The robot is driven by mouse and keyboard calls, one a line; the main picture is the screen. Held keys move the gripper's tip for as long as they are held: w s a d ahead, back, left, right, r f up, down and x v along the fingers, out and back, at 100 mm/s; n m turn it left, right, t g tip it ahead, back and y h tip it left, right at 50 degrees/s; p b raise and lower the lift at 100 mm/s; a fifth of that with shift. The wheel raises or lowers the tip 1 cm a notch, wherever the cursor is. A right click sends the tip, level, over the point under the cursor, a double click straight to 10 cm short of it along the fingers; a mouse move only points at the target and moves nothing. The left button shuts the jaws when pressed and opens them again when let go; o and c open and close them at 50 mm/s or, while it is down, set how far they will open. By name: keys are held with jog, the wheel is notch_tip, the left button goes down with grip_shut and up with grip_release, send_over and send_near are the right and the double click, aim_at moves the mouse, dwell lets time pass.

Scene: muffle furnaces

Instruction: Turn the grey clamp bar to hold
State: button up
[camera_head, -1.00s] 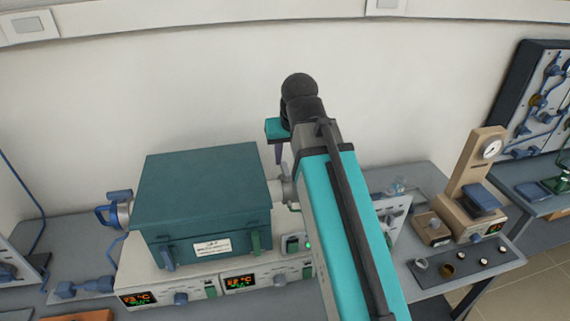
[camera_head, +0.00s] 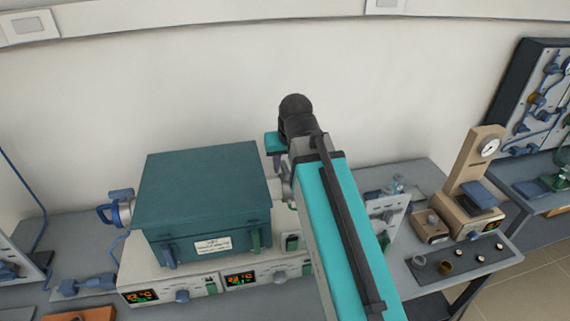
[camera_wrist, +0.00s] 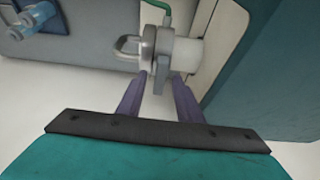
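The grey clamp bar (camera_wrist: 160,78) shows in the wrist view, hanging from a round grey fitting (camera_wrist: 163,45) on the side of the teal furnace (camera_wrist: 285,65). My gripper (camera_wrist: 160,82) is open. Its two purple fingers reach up on either side of the bar's lower end, with a visible gap on each side. My arm hides much of that side, and the bar cannot be made out there.
A metal loop (camera_wrist: 128,47) and a green cable (camera_wrist: 180,12) are close to the fitting in the wrist view. White control units (camera_head: 215,284) with lit displays sit under the furnace. A beige instrument (camera_head: 470,190) and a dark tray (camera_head: 465,262) stand to the right.

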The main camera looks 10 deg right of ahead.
grip_shut()
jog(key=shift+n, duration=0.5)
jog(key=n, duration=0.1)
jog(key=n+y, duration=0.1)
jog(key=n, duration=0.1)
jog(key=shift+d+g+y, duration=0.2)
jog(key=shift+g+y, duration=0.1)
jog(key=n+y, duration=0.1)
jog(key=n, duration=0.4)
jog(key=shift+w+d+g+y, duration=0.1)
jog(key=shift+w+g+y, duration=0.1)
jog(key=shift+g+y, duration=0.2)
jog(key=n+g, duration=0.1)
jog(key=n, duration=0.1)
jog(key=n+y+b, duration=0.1)
jog(key=n, duration=0.2)
jog(key=shift+w+d+g+b, duration=0.1)
jog(key=shift+w+g+b, duration=0.1)
jog(key=shift+g+b, duration=0.15)
jog(key=shift+n+g+b, duration=0.55)
jog(key=shift+n+g, duration=0.2)
jog(key=shift+n, duration=1.25)
